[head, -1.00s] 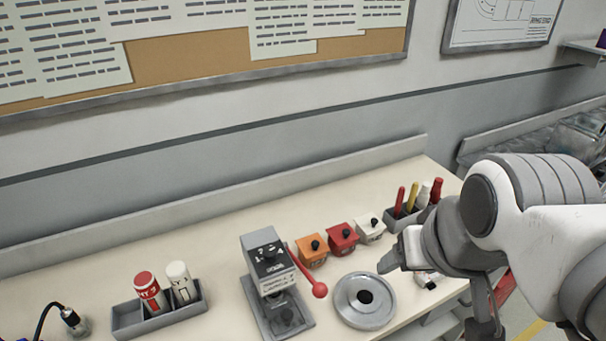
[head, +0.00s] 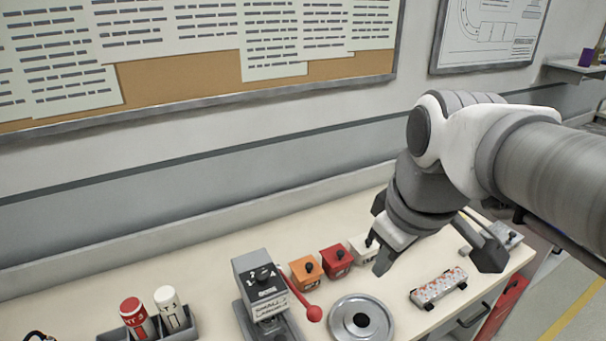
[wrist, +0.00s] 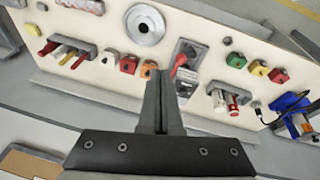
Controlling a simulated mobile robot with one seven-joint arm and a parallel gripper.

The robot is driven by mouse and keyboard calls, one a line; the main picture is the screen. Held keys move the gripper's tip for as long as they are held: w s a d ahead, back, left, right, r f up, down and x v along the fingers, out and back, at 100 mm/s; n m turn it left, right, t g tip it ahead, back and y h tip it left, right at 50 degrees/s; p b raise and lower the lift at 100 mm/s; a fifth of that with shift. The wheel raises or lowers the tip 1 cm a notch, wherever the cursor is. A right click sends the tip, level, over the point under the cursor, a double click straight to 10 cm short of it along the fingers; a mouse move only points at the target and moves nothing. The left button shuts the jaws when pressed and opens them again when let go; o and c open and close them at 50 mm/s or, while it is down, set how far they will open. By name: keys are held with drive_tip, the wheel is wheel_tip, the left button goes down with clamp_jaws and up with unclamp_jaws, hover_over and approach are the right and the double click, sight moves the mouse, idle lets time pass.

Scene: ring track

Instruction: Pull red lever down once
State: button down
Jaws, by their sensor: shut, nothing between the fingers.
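The red lever (head: 302,297) is a thin red arm with a round red knob at its end. It slants down to the right from the side of a small grey press-like machine (head: 262,285) on the bench. In the wrist view the lever (wrist: 180,65) shows beside the machine (wrist: 190,55), just right of my fingertips. My gripper (head: 376,258) is shut and empty, above the bench to the right of the lever and apart from it. The closed fingers also show in the wrist view (wrist: 160,90).
Orange (head: 305,271), red (head: 336,261) and white boxes with black knobs stand behind the lever. A round metal disc (head: 361,320) lies right of it. A tray with red and white cylinders (head: 153,315) stands left. A patterned strip (head: 438,287) lies right.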

sight(316, 308)
drive_tip(key=w+a+f+n+g+b, duration=0.1)
drive_tip(key=w+n, duration=0.3)
drive_tip(key=n, duration=0.4)
drive_tip(key=w+a+f+n+g+y+b, duration=0.1)
drive_tip(key=w+a+f+n+g+b, duration=0.1)
drive_tip(key=n, duration=0.6)
drive_tip(key=shift+w+a+f+g+y, duration=0.25)
drive_tip(key=shift+w+a+g, duration=0.65)
drive_tip(key=shift+w+a, duration=0.55)
drive_tip(key=shift+d, duration=0.1)
drive_tip(key=b+x, duration=0.2)
drive_tip(key=x, duration=1.2)
